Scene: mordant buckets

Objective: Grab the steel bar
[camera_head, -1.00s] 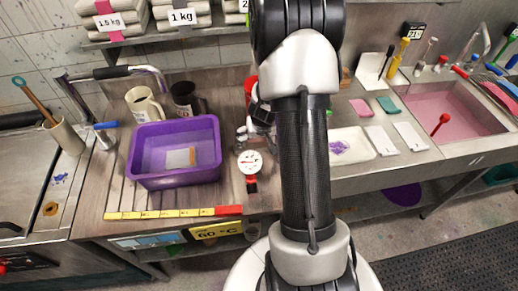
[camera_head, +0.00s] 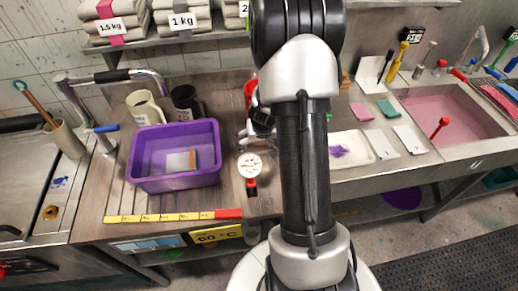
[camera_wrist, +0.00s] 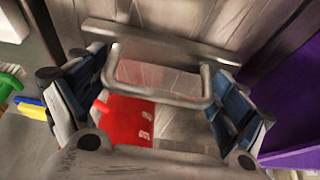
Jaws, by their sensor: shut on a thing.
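In the wrist view, a grey steel bar (camera_wrist: 160,39) lies across the space between the fingers of my gripper (camera_wrist: 158,98). A rounded U-shaped steel loop (camera_wrist: 165,94) shows just in front of it; I cannot tell if the two are one piece. The blue-padded fingers stand at either side, shut on the steel bar, though the exact contact is unclear. In the head view my arm hides the bar and nearly all of my gripper.
A purple tub (camera_head: 150,183) with a small block inside stands on the left bench, beside a dial gauge (camera_head: 249,166) and two mugs. A yellow strip (camera_head: 160,217) with a red end lies along the bench edge. A pink sink (camera_head: 455,115) is at right.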

